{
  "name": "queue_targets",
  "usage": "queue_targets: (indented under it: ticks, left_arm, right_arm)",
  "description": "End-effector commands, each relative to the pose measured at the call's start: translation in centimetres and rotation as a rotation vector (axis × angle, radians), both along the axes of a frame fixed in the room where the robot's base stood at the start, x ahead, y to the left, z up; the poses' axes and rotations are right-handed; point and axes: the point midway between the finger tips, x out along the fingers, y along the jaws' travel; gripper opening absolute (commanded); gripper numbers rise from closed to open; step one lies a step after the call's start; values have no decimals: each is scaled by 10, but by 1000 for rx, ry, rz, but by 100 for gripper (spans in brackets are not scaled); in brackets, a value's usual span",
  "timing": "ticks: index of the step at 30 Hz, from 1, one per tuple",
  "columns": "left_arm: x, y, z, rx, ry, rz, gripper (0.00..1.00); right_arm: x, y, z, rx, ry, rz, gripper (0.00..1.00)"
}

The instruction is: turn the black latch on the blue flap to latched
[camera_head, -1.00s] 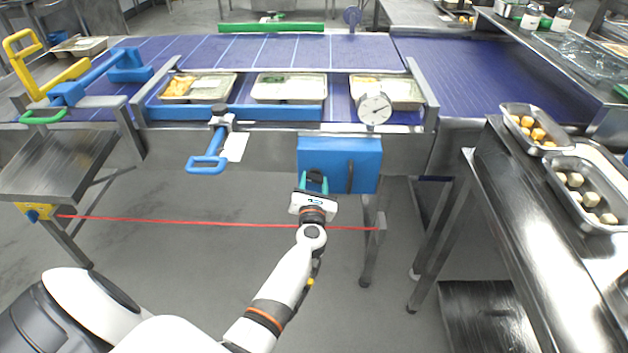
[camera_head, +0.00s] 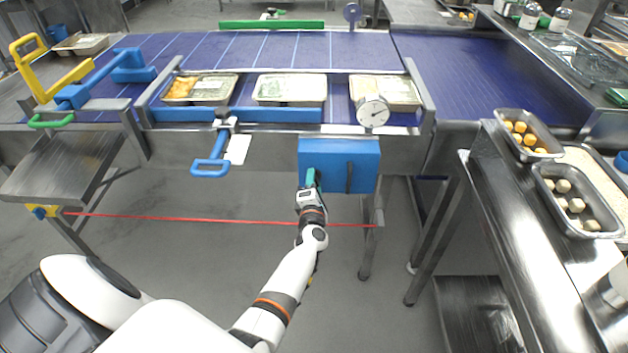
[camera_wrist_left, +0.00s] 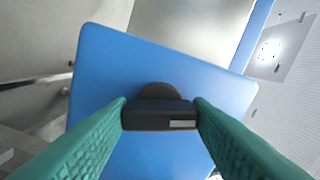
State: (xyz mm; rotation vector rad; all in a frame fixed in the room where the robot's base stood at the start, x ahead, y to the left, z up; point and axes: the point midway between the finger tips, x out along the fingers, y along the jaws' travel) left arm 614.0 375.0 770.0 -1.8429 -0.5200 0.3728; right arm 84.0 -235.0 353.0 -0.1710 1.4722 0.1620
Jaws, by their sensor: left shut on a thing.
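The blue flap (camera_head: 356,152) hangs below the front edge of the conveyor in the head view. In the left wrist view the flap (camera_wrist_left: 105,75) looks tilted. The black latch (camera_wrist_left: 158,117), a dark bar with a rounded hub, sits on its face. My left gripper (camera_head: 311,178) is at the flap's left half, its green fingers seen nearly edge-on. In the left wrist view my left gripper (camera_wrist_left: 161,108) is shut on the latch, one finger at each end of the bar. In the head view the fingers hide the latch. My right gripper is not in view.
A dark upright bar (camera_head: 349,177) is on the flap's right half. A round dial (camera_head: 373,111) stands above the flap. A blue handle (camera_head: 210,168) hangs to its left. A red cord (camera_head: 190,218) runs across below. A steel counter (camera_head: 500,230) stands at the right.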

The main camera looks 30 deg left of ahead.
Motion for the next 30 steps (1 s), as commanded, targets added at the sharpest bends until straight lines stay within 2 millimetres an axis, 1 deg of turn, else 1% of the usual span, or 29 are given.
queue_targets:
  ticks: [1,6,15,30]
  left_arm:
    - [0,-1,1,33,24,-1,23]
    - [0,0,0,138,88,-1,23]
    - [0,0,0,257,159,-2,23]
    - [0,0,-1,295,182,-1,23]
  right_arm:
    - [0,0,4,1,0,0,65]
    - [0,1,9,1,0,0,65]
    - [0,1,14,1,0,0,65]
    - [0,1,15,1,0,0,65]
